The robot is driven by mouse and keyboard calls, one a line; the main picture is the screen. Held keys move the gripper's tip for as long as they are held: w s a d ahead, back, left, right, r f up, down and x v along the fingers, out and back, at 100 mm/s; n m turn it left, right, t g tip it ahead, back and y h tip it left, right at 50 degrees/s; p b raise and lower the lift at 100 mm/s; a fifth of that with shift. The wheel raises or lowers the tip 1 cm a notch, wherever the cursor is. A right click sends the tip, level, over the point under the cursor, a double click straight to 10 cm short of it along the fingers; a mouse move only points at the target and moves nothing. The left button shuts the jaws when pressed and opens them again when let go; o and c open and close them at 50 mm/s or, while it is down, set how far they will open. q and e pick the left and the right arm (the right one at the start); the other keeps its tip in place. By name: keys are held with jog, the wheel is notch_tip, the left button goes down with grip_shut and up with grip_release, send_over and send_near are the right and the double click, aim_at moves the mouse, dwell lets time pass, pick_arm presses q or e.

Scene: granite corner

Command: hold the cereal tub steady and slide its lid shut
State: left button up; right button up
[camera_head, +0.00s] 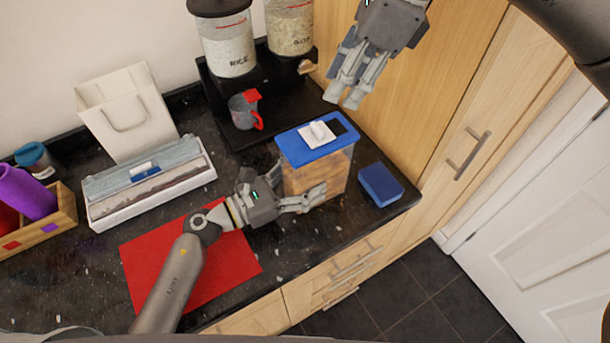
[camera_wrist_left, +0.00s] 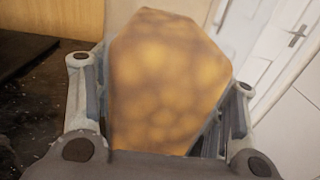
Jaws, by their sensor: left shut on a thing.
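The cereal tub (camera_head: 318,182) stands upright on the dark worktop near its front edge. It is clear, with golden-brown cereal inside, and fills the middle of the left wrist view (camera_wrist_left: 165,80). Its blue lid (camera_head: 291,150) carries a white sliding panel (camera_head: 308,139) with a raised white grip (camera_head: 319,130). A dark opening (camera_head: 337,127) shows at the panel's right. My left gripper (camera_head: 302,188) is shut on the tub's body, one finger on each side. My right gripper (camera_head: 344,100) hangs above and behind the lid, apart from it; its finger gap is unclear.
A blue block (camera_head: 381,185) lies right of the tub near the counter edge. A grey mug with red (camera_head: 243,111) and RICE (camera_head: 229,45) and OATS (camera_head: 290,25) canisters stand behind. A red mat (camera_head: 225,262) lies under my left arm. Cupboard doors rise at the right.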

jog(key=shift+a+m, duration=0.1)
jog(key=shift+m, duration=0.2)
jog(key=c, duration=0.4)
jog(key=shift+a+m, duration=0.1)
jog(key=shift+m, duration=0.4)
grip_shut()
jog(key=s+a+m+g, duration=0.1)
jog(key=a+m, duration=0.2)
jog(key=m, duration=1)
jog(key=a+r+m+g, duration=0.1)
jog(key=a+m, duration=0.2)
jog(key=m, duration=1.1)
jog(key=shift+s+a+r+h, duration=0.15)
jog(key=shift+s+a+h, duration=0.05)
jog(key=shift+s+h, duration=0.2)
